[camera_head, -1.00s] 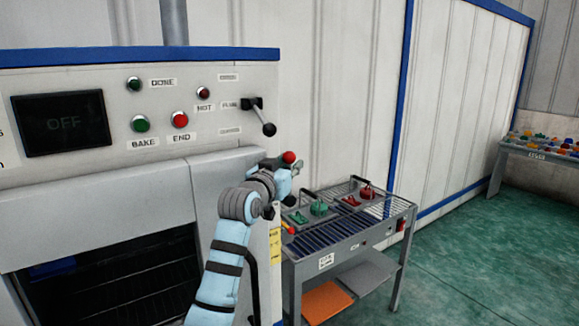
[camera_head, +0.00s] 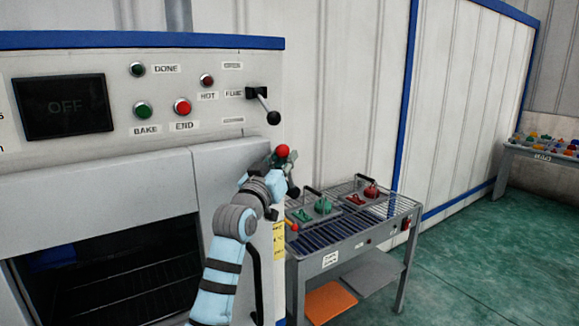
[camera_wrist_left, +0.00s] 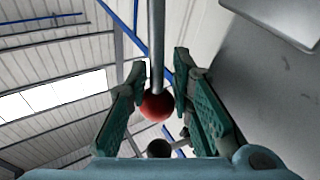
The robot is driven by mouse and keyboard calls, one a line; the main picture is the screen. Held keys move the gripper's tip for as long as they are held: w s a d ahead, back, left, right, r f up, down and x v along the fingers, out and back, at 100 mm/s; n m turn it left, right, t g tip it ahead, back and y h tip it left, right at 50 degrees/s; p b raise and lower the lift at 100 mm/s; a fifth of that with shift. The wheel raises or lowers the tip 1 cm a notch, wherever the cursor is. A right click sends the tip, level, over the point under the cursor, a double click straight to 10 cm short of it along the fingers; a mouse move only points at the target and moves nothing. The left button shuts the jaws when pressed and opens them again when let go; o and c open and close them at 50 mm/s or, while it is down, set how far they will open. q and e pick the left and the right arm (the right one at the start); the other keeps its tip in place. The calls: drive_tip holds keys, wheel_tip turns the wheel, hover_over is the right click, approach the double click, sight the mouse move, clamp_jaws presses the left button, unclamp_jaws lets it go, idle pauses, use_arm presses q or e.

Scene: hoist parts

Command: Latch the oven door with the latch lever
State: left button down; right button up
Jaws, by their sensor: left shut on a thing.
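The latch lever is a grey rod with a red ball knob (camera_head: 283,151) at the oven's right front edge. My left gripper (camera_head: 287,165) is at the lever, just below the knob. The rod's far end is hard to make out. The oven front (camera_head: 215,170) has a wide grey panel (camera_head: 110,205) above a dark opening with racks. I cannot tell how much of this panel is the door. My right gripper is out of view.
A black-knobbed lever (camera_head: 267,105) sticks out of the control panel just above my gripper. A wire-topped cart (camera_head: 345,235) with red and green parts stands close on the right. A table with colourful parts (camera_head: 540,155) is far right. The green floor between is clear.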

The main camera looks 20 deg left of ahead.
use_arm(q)
drive_tip(key=f+n+t+b, duration=0.1)
drive_tip(key=s+a+f+n+t+y+b, duration=0.1)
drive_tip(key=n+t+b, duration=0.1)
drive_tip(key=shift+s+a, duration=0.2)
drive_tip(key=shift+y, duration=0.4)
idle(0.3)
drive_tip(key=shift+f, duration=0.1)
drive_tip(key=c, duration=1.9)
unclamp_jaws()
drive_tip(key=shift+s, duration=0.1)
drive_tip(key=o, duration=0.6)
drive_tip(key=shift+s+r, duration=0.4)
drive_tip(key=shift+s, duration=0.05)
drive_tip(key=shift+r, duration=0.1)
